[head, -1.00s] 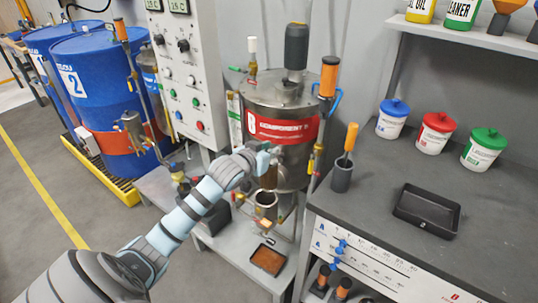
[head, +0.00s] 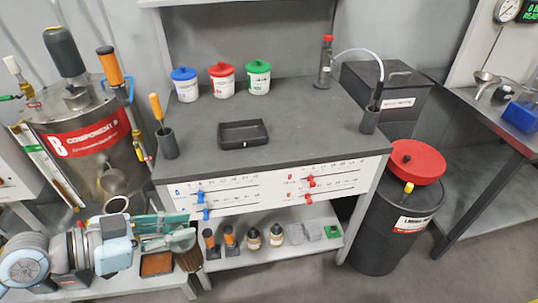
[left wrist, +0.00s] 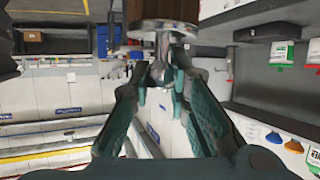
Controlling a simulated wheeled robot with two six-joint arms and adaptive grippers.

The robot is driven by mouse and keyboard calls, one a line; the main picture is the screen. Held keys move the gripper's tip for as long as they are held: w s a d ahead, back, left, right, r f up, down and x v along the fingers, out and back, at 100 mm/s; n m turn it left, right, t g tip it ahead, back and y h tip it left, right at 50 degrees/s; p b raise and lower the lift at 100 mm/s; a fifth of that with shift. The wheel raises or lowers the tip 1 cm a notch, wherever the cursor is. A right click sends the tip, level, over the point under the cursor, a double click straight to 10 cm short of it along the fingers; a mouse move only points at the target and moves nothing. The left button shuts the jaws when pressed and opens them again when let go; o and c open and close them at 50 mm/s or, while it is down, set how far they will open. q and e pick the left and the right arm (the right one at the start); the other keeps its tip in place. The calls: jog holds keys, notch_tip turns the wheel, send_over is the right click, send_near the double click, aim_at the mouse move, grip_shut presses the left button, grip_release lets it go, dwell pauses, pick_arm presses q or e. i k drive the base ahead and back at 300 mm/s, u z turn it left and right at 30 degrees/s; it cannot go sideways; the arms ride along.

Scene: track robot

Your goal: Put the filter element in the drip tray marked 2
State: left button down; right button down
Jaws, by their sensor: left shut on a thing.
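My left gripper (head: 172,231) is at the lower left of the head view, in front of the bench's left leg. It is shut on the filter element (head: 188,260), a brown cylinder with a metal end cap that hangs below the fingers. In the left wrist view the teal fingers (left wrist: 165,82) close on a metal knob under the cap (left wrist: 163,27), with the brown body (left wrist: 165,9) cut off by the picture edge. A black, empty drip tray (head: 243,143) lies on the bench top, beyond and right of my gripper; its mark is too small to read. My right gripper is not in view.
A cup with an orange-handled tool (head: 168,143) stands left of the tray; several lidded tubs (head: 222,80) stand behind it. The bench top (head: 310,125) right of the tray is clear. A tray with brown contents (head: 157,264) lies low, beside my gripper. A steel vessel (head: 85,165) stands left.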

aim_at(243, 137)
jog(key=z, duration=0.25)
jog(key=k, duration=0.7)
jog(key=z, duration=1.15)
jog(key=i, duration=0.9)
jog(key=u, duration=0.5)
jog(key=i, duration=0.7)
jog(key=u, duration=0.65)
